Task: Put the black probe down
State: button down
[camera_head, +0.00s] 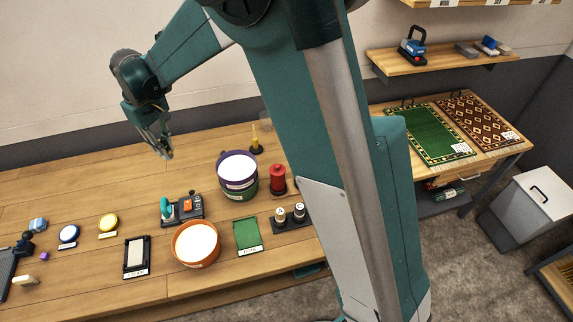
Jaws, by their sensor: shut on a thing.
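My gripper (166,150) is at the upper left, in the air above the back part of the wooden bench (60,190), pointing down. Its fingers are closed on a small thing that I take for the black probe. The probe is mostly hidden by the fingers and too small to make out clearly. A dark grey device with a teal handle (188,208) sits on the bench below and to the right of my gripper.
Near the device stand an orange tub (195,262), purple and green tubs (238,175), a red canister (278,178) and a yellow-topped item (255,140). A black-framed tray (136,258) and a green tray (247,234) lie in front. The bench's back left is clear.

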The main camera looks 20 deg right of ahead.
jog(key=w+d+m, duration=0.2)
jog(key=d+m, duration=0.8)
jog(key=d, duration=3.8)
notch_tip(320, 180, down, 11)
jog(key=shift+f, duration=0.15)
jog(key=shift+w+f, duration=0.1)
jog(key=shift+f, duration=3)
jog(key=shift+f, duration=0.1)
jog(key=shift+f, duration=1.8)
jog(key=shift+f+b, duration=0.15)
jog(key=shift+b, duration=0.25)
